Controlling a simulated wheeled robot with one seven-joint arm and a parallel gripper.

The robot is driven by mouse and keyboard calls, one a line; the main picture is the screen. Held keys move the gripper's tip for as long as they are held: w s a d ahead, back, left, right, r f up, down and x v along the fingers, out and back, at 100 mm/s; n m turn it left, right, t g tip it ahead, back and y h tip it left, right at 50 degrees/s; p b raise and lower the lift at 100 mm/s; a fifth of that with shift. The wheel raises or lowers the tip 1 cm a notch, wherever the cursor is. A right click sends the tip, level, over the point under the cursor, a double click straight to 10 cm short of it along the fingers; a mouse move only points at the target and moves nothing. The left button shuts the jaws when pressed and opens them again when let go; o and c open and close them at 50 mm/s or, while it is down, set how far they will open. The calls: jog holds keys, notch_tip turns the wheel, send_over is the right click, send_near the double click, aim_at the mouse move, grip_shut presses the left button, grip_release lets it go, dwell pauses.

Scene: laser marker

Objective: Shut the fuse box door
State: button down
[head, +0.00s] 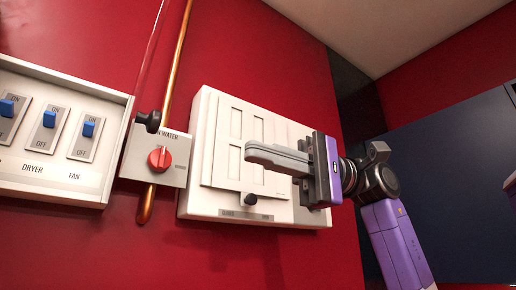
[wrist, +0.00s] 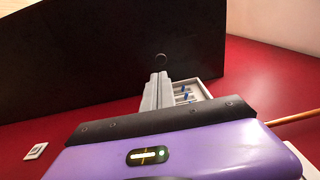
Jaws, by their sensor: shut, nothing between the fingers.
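The white fuse box (head: 300,215) is mounted on the red wall in the head view. Its white panelled door (head: 225,172) lies nearly parallel to the box front, with a dark knob (head: 250,200) at its bottom edge. I cannot tell whether a small gap remains behind the door. My gripper (head: 248,152) is shut and empty. Its fingers point left in front of the door, above the knob, and hide part of the door. I cannot tell whether they touch it.
Left of the fuse box are a water valve with a red knob (head: 159,158), a copper pipe (head: 175,60) and a switch panel (head: 60,187). In the wrist view, a large black surface (wrist: 90,70) lies beyond the fingers, and a white plate (wrist: 36,151) sits on the wall.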

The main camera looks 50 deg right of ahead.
jog(key=p, duration=0.3)
send_near(159, 124)
jog(key=w+x, duration=0.1)
jog(key=x, duration=0.4)
jog(key=shift+w+a+r+p, duration=0.25)
jog(key=shift+a+p, duration=0.05)
jog(key=shift+a, duration=0.3)
